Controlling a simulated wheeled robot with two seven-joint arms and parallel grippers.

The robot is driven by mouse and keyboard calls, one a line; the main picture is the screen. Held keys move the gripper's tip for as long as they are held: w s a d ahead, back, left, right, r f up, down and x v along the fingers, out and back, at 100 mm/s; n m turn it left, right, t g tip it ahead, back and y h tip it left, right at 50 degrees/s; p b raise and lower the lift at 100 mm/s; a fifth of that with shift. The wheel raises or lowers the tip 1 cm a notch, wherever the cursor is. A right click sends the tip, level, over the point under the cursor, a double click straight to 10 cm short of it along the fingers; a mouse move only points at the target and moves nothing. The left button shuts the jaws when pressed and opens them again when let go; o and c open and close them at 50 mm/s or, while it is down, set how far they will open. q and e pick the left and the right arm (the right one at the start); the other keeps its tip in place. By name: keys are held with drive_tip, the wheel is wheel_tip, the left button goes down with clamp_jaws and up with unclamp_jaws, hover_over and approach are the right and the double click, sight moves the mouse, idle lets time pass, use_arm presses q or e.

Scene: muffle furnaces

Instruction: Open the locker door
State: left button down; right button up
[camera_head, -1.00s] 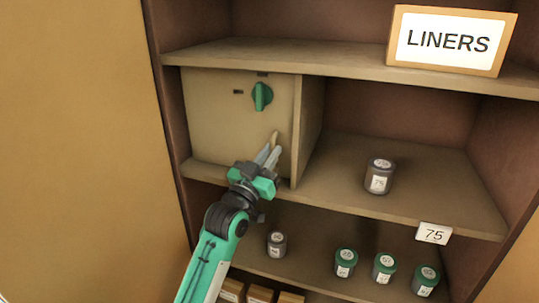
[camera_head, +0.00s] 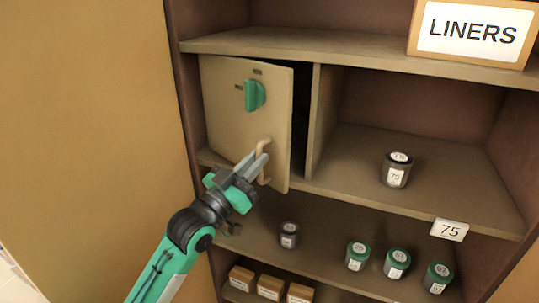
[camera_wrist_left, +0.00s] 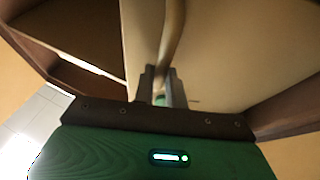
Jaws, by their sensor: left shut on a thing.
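The locker door (camera_head: 225,112) is a beige panel on the left of the middle shelf. It stands partly open, its right edge swung out from the locker frame with a dark gap behind it. A green knob (camera_head: 254,95) sits on its upper part. A pale bar handle (camera_head: 264,150) is low near its right edge. My left gripper (camera_head: 255,165) is shut on the handle; in the left wrist view the fingers (camera_wrist_left: 161,88) close around the handle (camera_wrist_left: 174,35). The locker's inside is mostly hidden. My right gripper is not in view.
A grey jar (camera_head: 396,170) stands on the shelf right of the locker. Several jars, some green-lidded (camera_head: 357,256), stand on the shelf below. A LINERS sign (camera_head: 472,32) and a 75 tag (camera_head: 450,230) mark shelves. A cabinet panel (camera_head: 95,130) is at left.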

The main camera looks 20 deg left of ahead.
use_arm(q)
drive_tip(key=shift+a+r, duration=0.15)
drive_tip(key=shift+a, duration=0.1)
drive_tip(key=c, duration=1.7)
unclamp_jaws()
drive_tip(key=shift+s, duration=0.1)
drive_tip(key=shift+o, duration=1.3)
drive_tip(key=shift+a, duration=0.25)
drive_tip(key=shift+d, duration=0.1)
drive_tip(key=b+v, duration=0.4)
drive_tip(key=v, duration=0.9)
drive_tip(key=shift+s+a+f, duration=0.2)
drive_tip(key=shift+s+f, duration=0.05)
drive_tip(key=shift+f, duration=0.05)
